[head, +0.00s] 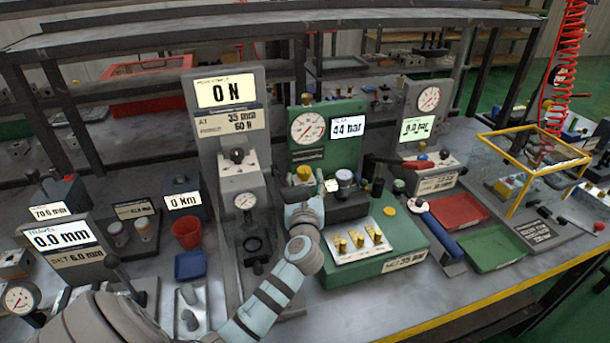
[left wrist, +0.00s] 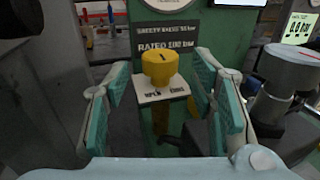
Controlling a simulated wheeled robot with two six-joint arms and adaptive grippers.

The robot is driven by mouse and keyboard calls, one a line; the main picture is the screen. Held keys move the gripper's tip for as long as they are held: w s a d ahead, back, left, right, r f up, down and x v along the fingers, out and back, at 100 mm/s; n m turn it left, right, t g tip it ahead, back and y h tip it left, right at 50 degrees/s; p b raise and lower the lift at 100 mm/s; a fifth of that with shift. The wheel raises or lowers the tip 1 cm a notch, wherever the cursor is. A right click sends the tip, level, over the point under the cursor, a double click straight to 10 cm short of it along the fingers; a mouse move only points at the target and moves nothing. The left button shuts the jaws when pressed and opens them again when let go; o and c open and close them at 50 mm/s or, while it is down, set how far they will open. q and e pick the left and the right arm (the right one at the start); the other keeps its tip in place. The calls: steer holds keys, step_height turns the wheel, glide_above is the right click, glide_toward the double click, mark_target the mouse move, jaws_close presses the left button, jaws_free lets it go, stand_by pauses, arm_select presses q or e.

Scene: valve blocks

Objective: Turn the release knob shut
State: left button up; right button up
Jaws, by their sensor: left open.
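The release knob is a yellow round knob (head: 303,172) on the front of the green press unit, below its round dial. In the left wrist view the yellow knob (left wrist: 159,64) has a dark line across its top and stands above a small white lettered plate (left wrist: 161,90). My left gripper (head: 303,200) is just in front of the knob. In the left wrist view its teal-padded fingers (left wrist: 161,78) are spread, one on each side of the knob, with gaps visible. Whether the knob lies fully between the pads in depth is hard to tell. My right gripper is not in view.
The green unit (head: 392,228) carries a white plate with brass valve pieces (head: 357,241). Its screen (head: 348,127) reads 44 bar. A grey-topped cylinder (left wrist: 292,62) stands close right of the fingers. A grey press column (head: 213,160) stands left. Red (head: 459,211) and green (head: 493,248) trays lie right.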

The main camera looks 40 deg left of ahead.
mark_target(305, 177)
arm_select(q)
steer(key=shift+x, duration=1.8)
steer(key=c, duration=1.2)
steer(key=shift+d+f+n+g+y+b, duration=0.1)
steer(key=shift+f+n+g+y+b, duration=0.1)
steer(key=shift+n+g+y+b, duration=0.65)
steer(key=shift+r, duration=0.2)
steer(key=o, duration=1.2)
steer(key=shift+s, duration=0.1)
